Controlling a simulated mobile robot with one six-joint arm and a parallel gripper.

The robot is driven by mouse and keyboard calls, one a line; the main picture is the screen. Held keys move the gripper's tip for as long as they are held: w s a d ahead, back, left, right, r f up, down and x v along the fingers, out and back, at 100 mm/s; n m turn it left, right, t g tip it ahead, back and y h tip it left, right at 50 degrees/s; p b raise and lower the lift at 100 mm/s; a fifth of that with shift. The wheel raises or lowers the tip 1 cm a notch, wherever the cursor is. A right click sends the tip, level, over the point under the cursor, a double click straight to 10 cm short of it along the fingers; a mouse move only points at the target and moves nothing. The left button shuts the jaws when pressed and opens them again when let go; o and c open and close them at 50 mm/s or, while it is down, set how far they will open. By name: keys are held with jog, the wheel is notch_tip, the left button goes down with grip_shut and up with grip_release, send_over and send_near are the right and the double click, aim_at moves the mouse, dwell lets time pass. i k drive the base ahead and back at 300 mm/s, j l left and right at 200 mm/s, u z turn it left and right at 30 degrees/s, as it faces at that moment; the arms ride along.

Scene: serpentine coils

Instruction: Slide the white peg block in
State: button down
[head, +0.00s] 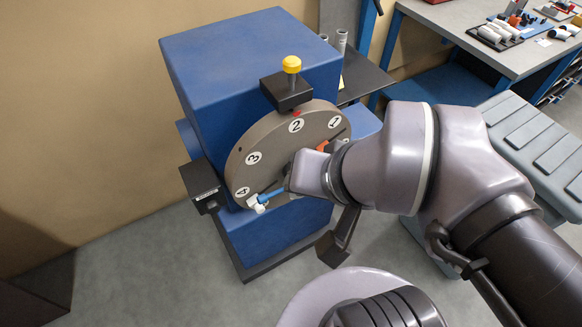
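A small white piece (258,205), seemingly the white peg block, is at the lower left rim of the round grey-brown disc (262,158), close to the number 4. A short blue bar (271,195) runs from it toward my gripper (284,188). My gripper is in front of the disc's lower part, reaching in from the right. My wrist hides much of the disc's lower right. The fingers are too small and too covered to show whether they grip the piece. I cannot tell whether the white piece sits in a slot or only in front of the disc.
The disc, numbered 1 to 4, is on a blue machine (235,55). A black block with a yellow knob (292,64) is at its top, and a black box (201,183) at its left. An orange piece (322,146) shows near number 1. A workbench (460,30) stands back right.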

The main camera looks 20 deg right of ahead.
aim_at(252, 202)
jog(key=k+j+z, duration=0.2)
jog(key=z, duration=0.2)
jog(key=k+j+z, duration=0.15)
jog(key=z, duration=0.2)
jog(key=k+z, duration=0.4)
jog(key=i, duration=0.05)
